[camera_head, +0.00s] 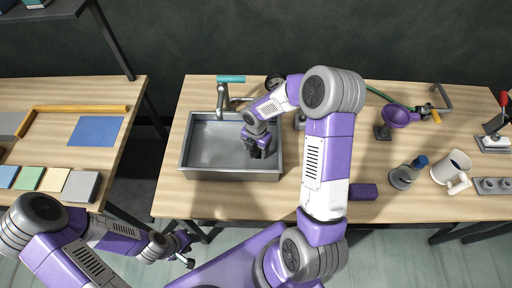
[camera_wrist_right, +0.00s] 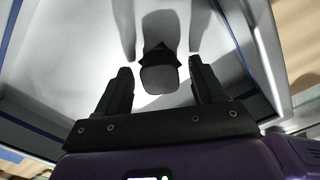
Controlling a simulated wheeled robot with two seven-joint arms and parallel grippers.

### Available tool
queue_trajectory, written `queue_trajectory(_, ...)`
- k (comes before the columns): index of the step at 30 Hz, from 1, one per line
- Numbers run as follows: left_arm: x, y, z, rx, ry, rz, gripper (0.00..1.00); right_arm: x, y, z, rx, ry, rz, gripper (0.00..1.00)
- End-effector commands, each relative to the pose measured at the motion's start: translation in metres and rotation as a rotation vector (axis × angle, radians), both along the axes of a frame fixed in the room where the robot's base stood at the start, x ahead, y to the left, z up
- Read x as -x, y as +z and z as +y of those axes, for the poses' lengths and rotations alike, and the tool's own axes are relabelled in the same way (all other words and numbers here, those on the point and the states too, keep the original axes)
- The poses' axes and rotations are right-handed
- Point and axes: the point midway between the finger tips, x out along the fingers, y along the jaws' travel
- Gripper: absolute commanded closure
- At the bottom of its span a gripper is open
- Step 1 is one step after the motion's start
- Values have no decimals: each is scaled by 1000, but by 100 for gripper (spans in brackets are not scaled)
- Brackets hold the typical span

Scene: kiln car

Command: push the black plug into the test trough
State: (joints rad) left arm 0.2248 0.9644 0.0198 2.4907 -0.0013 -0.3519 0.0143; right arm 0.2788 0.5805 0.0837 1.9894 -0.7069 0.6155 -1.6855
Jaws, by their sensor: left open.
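The test trough (camera_head: 232,175) is a grey metal basin on the middle bench, and its pale floor and walls fill much of the right wrist view. My right gripper (camera_head: 262,152) points down into its right part. In the right wrist view the fingers of the gripper (camera_wrist_right: 162,85) are apart. A dark block with a greyish face, which looks like the black plug (camera_wrist_right: 160,77), shows between them, with a gap on each side. How deep it sits is hard to tell. The gripper hides it in the head view. My left gripper (camera_head: 187,248) is open and empty, off the bench front.
A teal-handled tap (camera_head: 230,80) stands behind the trough. A purple block (camera_head: 363,191), a purple funnel (camera_head: 397,116), a bottle (camera_head: 407,174) and a white mug (camera_head: 452,168) stand to the right. The left bench (camera_head: 60,145) holds coloured tiles. Bare wood lies left of the trough.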

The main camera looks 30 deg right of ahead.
Motion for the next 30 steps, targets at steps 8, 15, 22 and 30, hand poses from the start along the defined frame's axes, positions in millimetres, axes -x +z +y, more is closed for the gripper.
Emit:
queue_trajectory(8, 0, 0, 0, 0, 0, 0, 57, 0, 0, 0, 0, 0, 0, 31)
queue_trajectory(15, 0, 1, 0, 0, 0, 0, 57, 0, 1, 0, 0, 0, 0, 31)
queue_trajectory(22, 0, 8, 0, 0, 0, 0, 57, 0, 9, 0, 0, 0, 0, 31)
queue_trajectory(30, 0, 18, 0, 0, 0, 0, 57, 0, 20, 0, 0, 0, 0, 31)
